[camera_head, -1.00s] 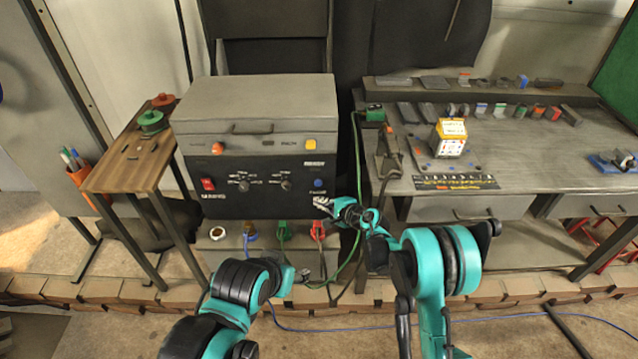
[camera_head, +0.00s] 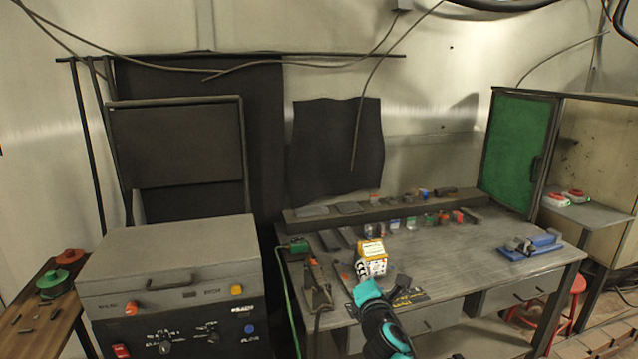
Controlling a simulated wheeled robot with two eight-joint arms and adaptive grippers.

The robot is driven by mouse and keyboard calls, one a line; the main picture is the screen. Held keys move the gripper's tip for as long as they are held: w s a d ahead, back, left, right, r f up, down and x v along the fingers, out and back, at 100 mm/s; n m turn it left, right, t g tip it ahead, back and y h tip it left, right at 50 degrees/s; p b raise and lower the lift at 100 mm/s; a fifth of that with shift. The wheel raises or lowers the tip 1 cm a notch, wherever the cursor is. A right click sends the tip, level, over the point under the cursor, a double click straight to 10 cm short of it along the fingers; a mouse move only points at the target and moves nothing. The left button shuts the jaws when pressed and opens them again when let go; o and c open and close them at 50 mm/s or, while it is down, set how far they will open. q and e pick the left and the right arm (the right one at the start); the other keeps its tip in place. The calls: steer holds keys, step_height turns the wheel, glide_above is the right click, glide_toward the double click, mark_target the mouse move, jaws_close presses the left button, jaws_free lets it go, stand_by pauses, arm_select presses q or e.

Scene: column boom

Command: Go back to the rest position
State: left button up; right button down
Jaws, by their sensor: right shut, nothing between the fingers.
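My right arm comes up from the bottom of the head view, teal and black. My right gripper (camera_head: 361,268) is at its far end, small, light and dark, with its fingers shut and nothing held. In the picture it overlaps the left side of a yellow and white box (camera_head: 373,251) on the grey workbench (camera_head: 455,255). I cannot tell how far the gripper is from the box. My left gripper and left arm are out of view.
A grey machine (camera_head: 170,265) with a lid and a black control panel stands at left. A wooden side table (camera_head: 30,308) with green and red spools is beside it. Small parts line the bench's back shelf (camera_head: 385,207). A blue tool (camera_head: 540,243) lies at the bench's right. A red stool (camera_head: 570,300) stands beyond.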

steer(key=s+d+f+m+g+h, duration=0.3)
steer(key=s+d+m, duration=0.5)
steer(key=s+m, duration=0.15)
steer(key=s+f+m+g+y, duration=0.1)
steer(key=s+f+m+g, duration=0.2)
steer(key=s+f+m, duration=0.4)
steer(key=s+f+m+g+y, duration=0.1)
steer(key=s+f+m+g, duration=0.3)
steer(key=s, duration=1.1)
step_height(320, 180, down, 3)
steer(key=a+m, duration=0.1)
steer(key=m, duration=0.3)
steer(key=shift+s+m, duration=0.2)
steer(key=shift+m, duration=0.15)
